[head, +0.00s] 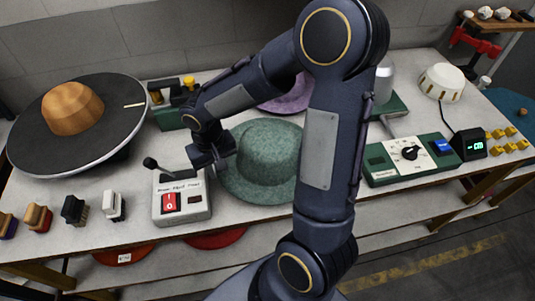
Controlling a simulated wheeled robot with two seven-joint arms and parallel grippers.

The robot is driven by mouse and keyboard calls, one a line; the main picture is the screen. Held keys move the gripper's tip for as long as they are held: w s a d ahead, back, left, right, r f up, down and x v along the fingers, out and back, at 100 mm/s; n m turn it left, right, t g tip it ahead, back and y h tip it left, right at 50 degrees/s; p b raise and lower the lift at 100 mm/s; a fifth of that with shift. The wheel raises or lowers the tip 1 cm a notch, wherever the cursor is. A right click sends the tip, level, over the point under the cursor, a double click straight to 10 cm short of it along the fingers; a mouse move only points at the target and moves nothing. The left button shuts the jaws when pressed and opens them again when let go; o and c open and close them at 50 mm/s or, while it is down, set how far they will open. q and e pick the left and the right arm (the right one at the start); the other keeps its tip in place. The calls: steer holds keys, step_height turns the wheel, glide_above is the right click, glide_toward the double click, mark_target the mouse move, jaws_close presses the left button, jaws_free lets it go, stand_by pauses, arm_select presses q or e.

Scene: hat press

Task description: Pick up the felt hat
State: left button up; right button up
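A green felt hat (266,150) with a round crown and wide brim sits on the table near the middle. My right arm crosses in front of it and hides its right side. My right gripper (212,160) points down at the left edge of the hat's brim, close to the brim. I cannot tell whether it touches the felt or whether its fingers are open or shut. My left gripper is not in view.
A grey switch box (181,203) with a lever stands left of the hat. A wooden block on a black disc (122,140) is at the left, with several brushes (74,210) in front. A purple hat (284,100) lies behind. A green control panel (385,176) is at the right.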

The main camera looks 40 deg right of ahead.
mark_target(220, 177)
step_height(220, 177, down, 3)
steer(key=shift+d+f, duration=0.1)
steer(key=shift+f, duration=0.1)
steer(key=shift+c, duration=0.2)
jaws_close()
steer(key=shift+r, duration=0.15)
step_height(220, 177, up, 10)
steer(key=shift+c, duration=1.9)
jaws_free()
jaws_close()
